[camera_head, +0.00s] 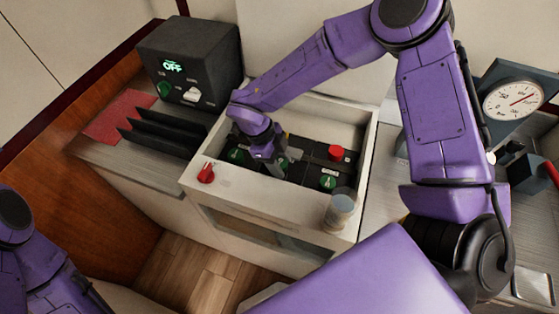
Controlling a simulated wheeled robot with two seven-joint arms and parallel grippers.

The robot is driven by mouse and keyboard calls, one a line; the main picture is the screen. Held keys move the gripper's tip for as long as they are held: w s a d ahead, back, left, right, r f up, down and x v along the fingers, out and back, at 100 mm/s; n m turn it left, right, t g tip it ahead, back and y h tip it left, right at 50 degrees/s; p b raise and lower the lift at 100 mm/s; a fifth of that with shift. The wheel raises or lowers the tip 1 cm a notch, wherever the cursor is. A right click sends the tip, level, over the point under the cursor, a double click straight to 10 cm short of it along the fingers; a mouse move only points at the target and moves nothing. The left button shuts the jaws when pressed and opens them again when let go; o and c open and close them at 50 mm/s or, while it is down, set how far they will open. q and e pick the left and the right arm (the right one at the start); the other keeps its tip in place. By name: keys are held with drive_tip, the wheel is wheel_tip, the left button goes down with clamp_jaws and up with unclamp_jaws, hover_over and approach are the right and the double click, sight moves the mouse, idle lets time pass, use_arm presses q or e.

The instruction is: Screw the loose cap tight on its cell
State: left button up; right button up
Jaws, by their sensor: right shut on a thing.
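A white box (258,191) holds dark cells with round caps. A green cap (283,161) is at my right gripper (273,163), which reaches down into the box and is shut on it; the gripper hides part of this cap. Another green cap (236,155) is to the left, a third green cap (328,182) to the right, and a red cap (336,152) at the back right. I cannot tell from the view which cap sits loose. My left arm shows at the lower left, its gripper out of view.
A red knob (206,173) and a grey cylinder (341,209) are at the box's front wall. A dark unit reading OFF (190,60), black fins (163,132) and a red mat (120,115) are at left. A dial gauge (513,100) stands at right.

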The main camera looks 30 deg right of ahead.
idle(0.3)
drive_tip(key=shift+p, duration=0.3)
drive_tip(key=shift+f+b, duration=0.55)
drive_tip(key=shift+f, duration=0.25)
drive_tip(key=shift+r+p, duration=0.55)
drive_tip(key=shift+p, duration=0.15)
idle(0.3)
